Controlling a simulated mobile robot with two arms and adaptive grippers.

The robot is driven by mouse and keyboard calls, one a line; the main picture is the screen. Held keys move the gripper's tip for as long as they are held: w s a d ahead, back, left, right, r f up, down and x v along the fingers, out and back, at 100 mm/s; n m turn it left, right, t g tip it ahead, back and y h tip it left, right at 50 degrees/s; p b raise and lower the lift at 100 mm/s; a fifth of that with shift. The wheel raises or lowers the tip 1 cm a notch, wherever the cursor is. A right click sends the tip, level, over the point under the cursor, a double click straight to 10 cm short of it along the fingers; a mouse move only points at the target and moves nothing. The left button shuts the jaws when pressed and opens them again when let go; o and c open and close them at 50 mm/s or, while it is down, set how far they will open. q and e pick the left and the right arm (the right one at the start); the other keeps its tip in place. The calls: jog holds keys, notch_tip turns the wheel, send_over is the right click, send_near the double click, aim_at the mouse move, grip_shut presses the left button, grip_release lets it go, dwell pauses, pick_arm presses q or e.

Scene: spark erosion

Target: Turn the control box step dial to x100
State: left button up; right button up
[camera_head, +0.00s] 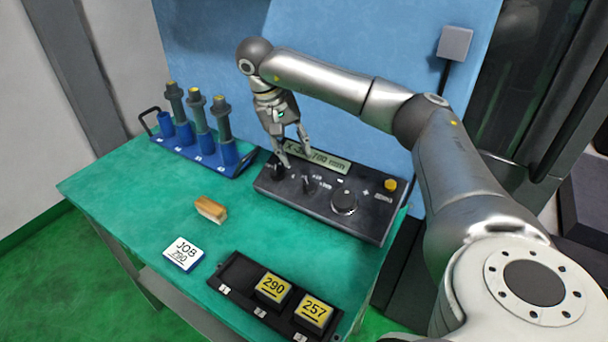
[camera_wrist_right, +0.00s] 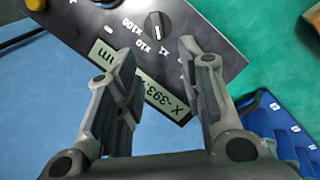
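The dark control box (camera_head: 325,210) stands on the green bench. Its step dial (camera_head: 310,184) is a small black knob with a white mark. In the right wrist view the step dial (camera_wrist_right: 158,25) has the labels x1, x10 and x100 beside it; I cannot tell for sure which one it points to. My right gripper (camera_head: 295,158) is open and empty, above the back left part of the box near the display. In the wrist view its fingers (camera_wrist_right: 158,62) are spread apart, short of the dial and not touching it. My left gripper is not in view.
The display (camera_head: 325,162) is partly hidden by the fingers. A larger handwheel (camera_head: 344,201) and a yellow button (camera_head: 390,185) are on the box.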

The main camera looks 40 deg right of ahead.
aim_at(309, 186)
jog(key=x, duration=0.9)
jog(key=shift+d+f, duration=0.1)
jog(key=shift+f, duration=0.15)
grip_shut()
